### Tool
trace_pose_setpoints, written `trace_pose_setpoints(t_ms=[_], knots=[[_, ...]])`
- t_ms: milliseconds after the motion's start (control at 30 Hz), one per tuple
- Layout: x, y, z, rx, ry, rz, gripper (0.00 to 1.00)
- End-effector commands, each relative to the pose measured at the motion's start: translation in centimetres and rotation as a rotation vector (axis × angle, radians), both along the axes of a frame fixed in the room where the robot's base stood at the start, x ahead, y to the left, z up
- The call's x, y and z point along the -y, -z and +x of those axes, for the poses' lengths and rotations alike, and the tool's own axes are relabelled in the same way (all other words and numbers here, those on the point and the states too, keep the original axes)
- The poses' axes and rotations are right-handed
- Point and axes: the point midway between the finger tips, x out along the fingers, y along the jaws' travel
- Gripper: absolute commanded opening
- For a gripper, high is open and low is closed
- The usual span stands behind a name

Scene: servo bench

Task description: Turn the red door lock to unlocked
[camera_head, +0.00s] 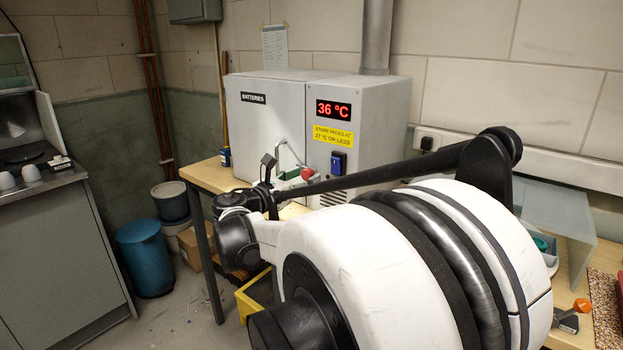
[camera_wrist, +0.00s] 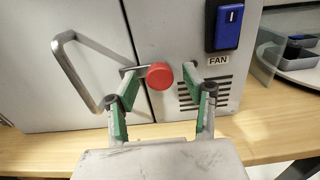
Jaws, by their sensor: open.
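The red door lock (camera_wrist: 160,76) is a round red knob at the seam between the cabinet's door and its right-hand panel. It also shows in the head view (camera_head: 307,174). The grey door (camera_wrist: 60,80) is shut, with a bent metal handle (camera_wrist: 78,70) left of the lock. My gripper (camera_wrist: 160,82) is open, with its green-padded fingers on either side of the red knob. I cannot tell whether either finger touches it. In the head view my gripper is small and partly hidden by my arm.
The cabinet stands on a wooden bench (camera_head: 207,174). A blue FAN switch (camera_wrist: 228,25) and vent slots (camera_wrist: 222,92) lie right of the lock. The display (camera_head: 333,110) reads 36 °C above a yellow label. A tray (camera_wrist: 290,57) is farther right.

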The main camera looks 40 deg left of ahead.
Motion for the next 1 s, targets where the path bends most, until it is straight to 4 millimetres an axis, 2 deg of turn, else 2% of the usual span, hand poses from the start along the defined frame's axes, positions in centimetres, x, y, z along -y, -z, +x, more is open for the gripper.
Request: trace_pose_setpoints(t_ms=[167, 500, 767, 1000], knots=[[-0.01, -0.01, -0.01, 0.000, 0.000, 0.000, 0.46], [-0.01, -0.01, -0.03, 0.000, 0.000, 0.000, 0.02], [-0.01, 0.00, -0.04, 0.000, 0.000, 0.023, 0.00], [-0.01, -0.01, -0.05, 0.002, 0.000, 0.139, 0.00]])
